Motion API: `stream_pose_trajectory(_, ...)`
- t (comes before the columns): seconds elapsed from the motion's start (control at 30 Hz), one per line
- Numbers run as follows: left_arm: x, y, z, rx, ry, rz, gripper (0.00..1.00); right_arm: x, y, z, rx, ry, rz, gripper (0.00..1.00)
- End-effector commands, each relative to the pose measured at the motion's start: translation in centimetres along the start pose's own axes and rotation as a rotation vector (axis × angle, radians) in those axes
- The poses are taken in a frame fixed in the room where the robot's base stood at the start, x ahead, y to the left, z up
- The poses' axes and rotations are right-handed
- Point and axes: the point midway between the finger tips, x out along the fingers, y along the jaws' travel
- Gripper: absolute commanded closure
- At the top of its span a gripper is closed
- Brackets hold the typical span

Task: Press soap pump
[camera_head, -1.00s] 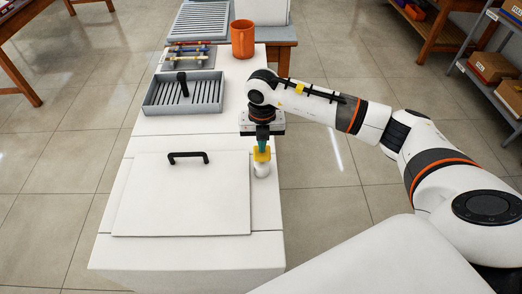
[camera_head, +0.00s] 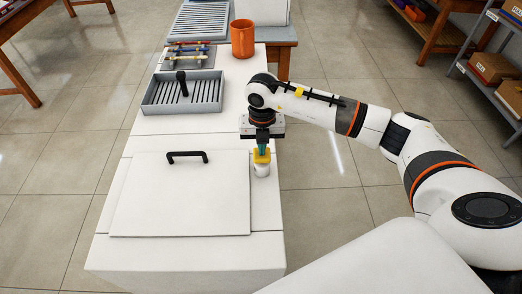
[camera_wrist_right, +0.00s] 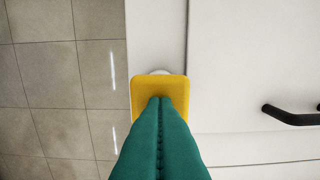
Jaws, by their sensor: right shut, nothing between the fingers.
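The soap pump has a white body (camera_head: 262,171) and a yellow top (camera_head: 262,156). It stands upright near the right edge of the white counter, beside the lidded panel. My right gripper (camera_head: 262,146) points down over the yellow top. In the right wrist view the green fingers (camera_wrist_right: 160,101) are together with nothing between them, and their tips overlap the yellow top (camera_wrist_right: 158,87). They look to be at or just above it; contact cannot be told. A bit of the white body shows past the yellow edge. My left gripper is not in view.
A white panel with a black handle (camera_head: 187,157) lies left of the pump. A grey slotted tray (camera_head: 150,108) with a black-handled item stands farther back. An orange mug (camera_head: 242,38) and several coloured tools (camera_head: 190,50) are at the far end.

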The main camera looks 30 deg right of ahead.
Motion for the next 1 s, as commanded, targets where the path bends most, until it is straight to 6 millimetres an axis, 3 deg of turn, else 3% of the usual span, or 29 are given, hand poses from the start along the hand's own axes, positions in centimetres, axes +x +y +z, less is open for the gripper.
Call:
stream_pose_trajectory(0.37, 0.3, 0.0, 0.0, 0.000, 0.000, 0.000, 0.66, 0.6, 0.0, 0.1, -0.001, -0.004, 0.002, 1.00)
stream_pose_trajectory(1.0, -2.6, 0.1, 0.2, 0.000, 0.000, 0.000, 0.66, -3.8, 0.0, 0.1, -0.001, -0.002, 0.001, 1.00)
